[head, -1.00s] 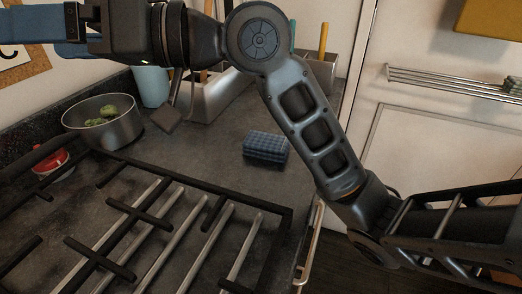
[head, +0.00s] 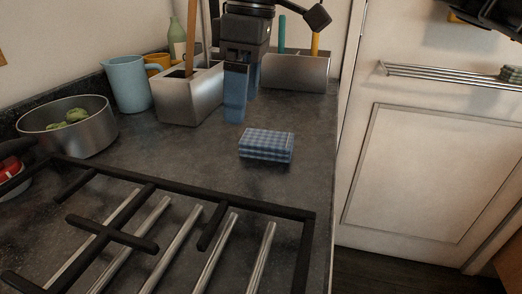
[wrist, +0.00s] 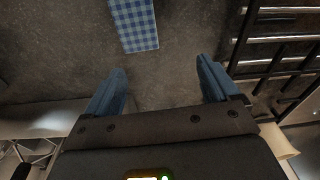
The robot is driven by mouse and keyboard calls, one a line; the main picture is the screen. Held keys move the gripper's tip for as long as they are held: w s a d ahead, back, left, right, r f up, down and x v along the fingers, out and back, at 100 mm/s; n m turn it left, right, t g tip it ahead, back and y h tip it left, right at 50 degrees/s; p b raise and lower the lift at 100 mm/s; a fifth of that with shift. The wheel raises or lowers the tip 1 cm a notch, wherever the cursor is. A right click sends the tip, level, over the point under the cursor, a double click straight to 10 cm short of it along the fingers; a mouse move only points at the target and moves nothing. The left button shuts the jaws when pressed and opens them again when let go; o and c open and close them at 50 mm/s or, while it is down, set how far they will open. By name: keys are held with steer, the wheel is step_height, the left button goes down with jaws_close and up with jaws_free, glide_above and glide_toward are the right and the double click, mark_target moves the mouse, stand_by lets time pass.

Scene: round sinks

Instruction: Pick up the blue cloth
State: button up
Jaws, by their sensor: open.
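The blue checked cloth (head: 266,145) lies folded in a block on the dark counter, right of centre in the head view. It also shows at the top of the wrist view (wrist: 135,24), ahead of and between the lines of my fingers. My gripper (head: 242,95) points down above the counter, behind and slightly left of the cloth in the head view. In the wrist view its two blue fingers (wrist: 161,88) are wide apart with only bare counter between them. The gripper does not touch the cloth.
A stove grate (head: 160,215) fills the front left. A metal pot (head: 88,128) with green items, a light-blue jug (head: 128,84) and a metal utensil holder (head: 190,98) stand at left. Another metal holder (head: 295,72) is at the back. Counter around the cloth is clear.

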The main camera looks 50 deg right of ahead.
mark_target(265, 137)
steer(key=d, duration=0.1)
steer(key=s+d, duration=0.1)
steer(key=shift+s+d+f+m+g+h, duration=0.1)
steer(key=shift+d+f+m+g+h, duration=0.05)
steer(key=shift+d+m+g+h, duration=0.2)
steer(key=shift+s+d+f, duration=0.1)
steer(key=shift+f, duration=0.15)
steer(key=f, duration=0.2)
steer(key=f+b, duration=0.1)
steer(key=f, duration=0.1)
steer(key=f+b, duration=0.1)
steer(key=f, duration=0.2)
steer(key=shift+d+f, duration=0.1)
steer(key=shift+d, duration=0.15)
steer(key=c, duration=1.1)
